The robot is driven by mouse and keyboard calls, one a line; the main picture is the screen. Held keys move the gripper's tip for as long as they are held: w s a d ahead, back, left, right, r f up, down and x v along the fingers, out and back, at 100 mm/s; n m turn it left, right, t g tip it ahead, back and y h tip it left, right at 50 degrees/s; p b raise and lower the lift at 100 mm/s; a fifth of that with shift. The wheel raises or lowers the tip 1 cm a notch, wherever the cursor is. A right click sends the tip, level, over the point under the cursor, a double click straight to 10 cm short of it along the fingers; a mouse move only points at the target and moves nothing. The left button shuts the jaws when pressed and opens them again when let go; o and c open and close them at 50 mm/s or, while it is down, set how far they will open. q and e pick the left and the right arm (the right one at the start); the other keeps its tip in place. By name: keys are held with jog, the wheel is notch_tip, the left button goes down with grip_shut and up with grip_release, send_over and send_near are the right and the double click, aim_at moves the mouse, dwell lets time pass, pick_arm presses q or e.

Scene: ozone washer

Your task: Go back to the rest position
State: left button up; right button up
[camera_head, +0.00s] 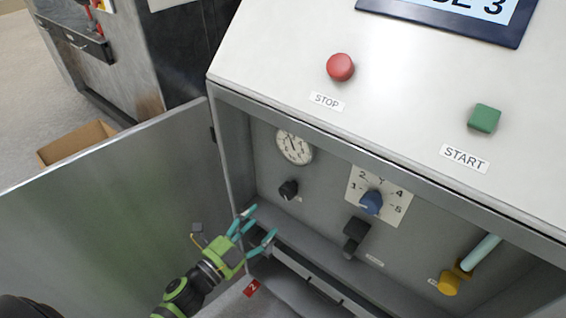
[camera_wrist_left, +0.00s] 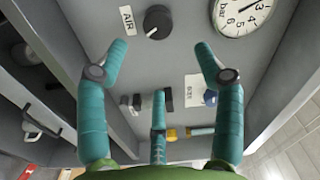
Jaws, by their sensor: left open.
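My left gripper (camera_head: 258,232), green with teal fingers, is at the lower left of the washer's open compartment, near its left edge and the open door. Its fingers are spread and hold nothing. In the left wrist view the fingers (camera_wrist_left: 160,60) are spread apart, with the black AIR knob (camera_wrist_left: 157,21) beyond them and clear space between. That black knob (camera_head: 288,190) also shows in the head view, above the gripper. My right gripper is not in view.
The open metal door (camera_head: 110,200) stands left of my left arm. The panel holds a pressure gauge (camera_head: 294,147), a blue dial (camera_head: 371,202), a black switch (camera_head: 355,235) and a yellow valve (camera_head: 449,284). Red STOP (camera_head: 340,67) and green START (camera_head: 484,118) buttons sit above.

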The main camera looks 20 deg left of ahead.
pick_arm(q)
jog(key=s+a+f+n+g+y+p, duration=0.1)
jog(key=s+f+n+g+y, duration=0.15)
jog(key=f, duration=0.55)
jog(key=s+a+f+n+g+y+p, duration=0.1)
jog(key=s+a+f+n+g+p, duration=0.2)
jog(key=f, duration=0.5)
jog(key=s+f+n+g+y, duration=0.1)
jog(key=s+f+n+y, duration=0.2)
jog(key=f, duration=0.4)
jog(key=s+d+f+n+g+p, duration=0.1)
jog(key=s+f+n+g, duration=0.2)
jog(key=s, duration=1.1)
jog(key=s+f+n+g+p, duration=0.2)
jog(key=s+f+n+g, duration=0.2)
jog(key=s+f, duration=0.7)
jog(key=s+g, duration=0.2)
jog(key=s, duration=0.1)
jog(key=shift+d+f+g, duration=0.15)
jog(key=shift+d+g, duration=0.2)
